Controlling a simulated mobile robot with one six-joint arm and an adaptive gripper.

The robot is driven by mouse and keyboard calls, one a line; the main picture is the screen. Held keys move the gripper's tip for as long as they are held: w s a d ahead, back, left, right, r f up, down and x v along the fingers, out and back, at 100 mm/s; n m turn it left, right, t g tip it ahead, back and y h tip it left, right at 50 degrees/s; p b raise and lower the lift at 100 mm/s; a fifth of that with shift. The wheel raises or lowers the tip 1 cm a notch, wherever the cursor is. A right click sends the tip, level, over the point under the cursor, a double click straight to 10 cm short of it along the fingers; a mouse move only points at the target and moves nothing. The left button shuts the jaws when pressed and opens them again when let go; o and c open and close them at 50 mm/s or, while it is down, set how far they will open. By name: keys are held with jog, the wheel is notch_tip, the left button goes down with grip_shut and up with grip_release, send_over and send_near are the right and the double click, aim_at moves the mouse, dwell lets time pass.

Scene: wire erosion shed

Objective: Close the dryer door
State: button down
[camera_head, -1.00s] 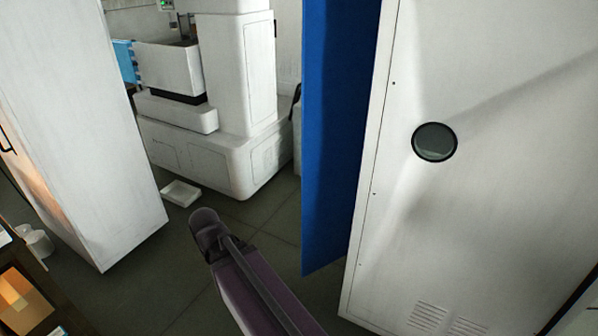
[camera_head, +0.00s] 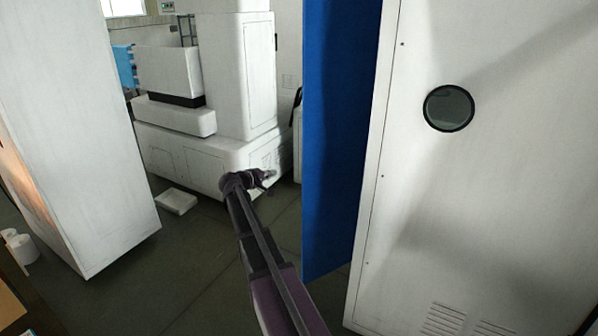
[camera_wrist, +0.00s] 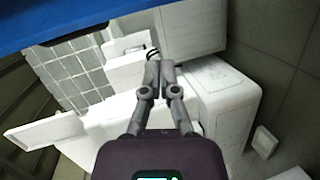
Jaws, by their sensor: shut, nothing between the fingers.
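A tall blue panel (camera_head: 338,140) stands upright at the left side of a tall white panel with a round dark window (camera_head: 448,108) and vent slots. I cannot tell for sure which of these is the dryer door, nor see a latch. My gripper (camera_head: 264,179) is left of the blue panel in the head view, apart from it in the picture and touching nothing I can see. In the wrist view its fingers (camera_wrist: 159,70) are together and empty. A blue surface (camera_wrist: 150,12) with a dark part under its edge crosses the top of that view.
A large white machine (camera_head: 236,90) stands behind my gripper, with a shallow white tray (camera_head: 177,201) on the floor before it. A tall white cabinet (camera_head: 85,130) stands at left. White rolls (camera_head: 22,246) stand at far left. The dark floor (camera_head: 185,270) between is clear.

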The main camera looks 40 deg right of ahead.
jog(key=w+d+n+t+h+b, duration=0.1)
jog(key=w+d+h+b, duration=0.1)
jog(key=w+d, duration=0.2)
jog(key=shift+w+d+r+n+h, duration=0.3)
jog(key=shift+d+r, duration=0.1)
jog(key=shift+d, duration=0.4)
jog(key=shift+d, duration=0.1)
jog(key=x, duration=1)
jog(key=shift+s+a, duration=0.15)
jog(key=shift+s, duration=0.85)
jog(key=shift+s+a, duration=0.2)
jog(key=shift+s, duration=0.8)
